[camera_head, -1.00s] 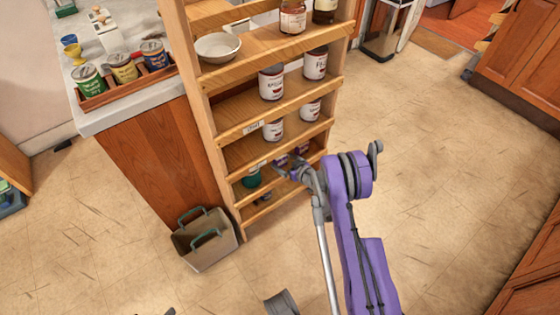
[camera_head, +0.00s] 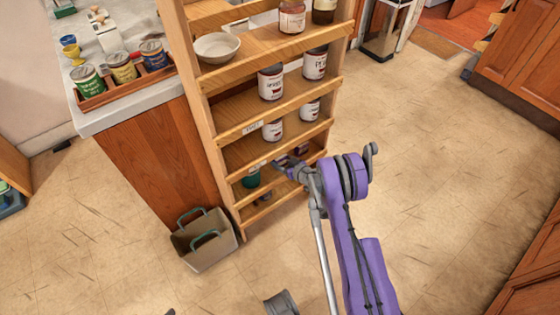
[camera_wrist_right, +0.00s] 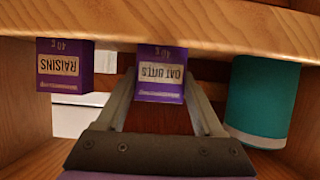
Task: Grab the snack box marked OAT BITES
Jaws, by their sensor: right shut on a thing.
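The purple OAT BITES box (camera_wrist_right: 161,74) is in the middle of the right wrist view, its label upside down there. My right gripper (camera_wrist_right: 163,92) has a finger on each side of it and is shut on it. In the head view my right gripper (camera_head: 284,163) reaches into a low shelf of the wooden rack (camera_head: 268,160). The box is hard to make out there. Its far end in the wrist view is hidden behind the shelf's front rail (camera_wrist_right: 150,22).
A purple RAISINS box (camera_wrist_right: 65,68) and a teal canister (camera_wrist_right: 262,98) flank the held box, with gaps between. Jars (camera_head: 271,83) stand on higher shelves. A bin (camera_head: 204,240) sits on the floor beside the rack. The floor to the right is clear.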

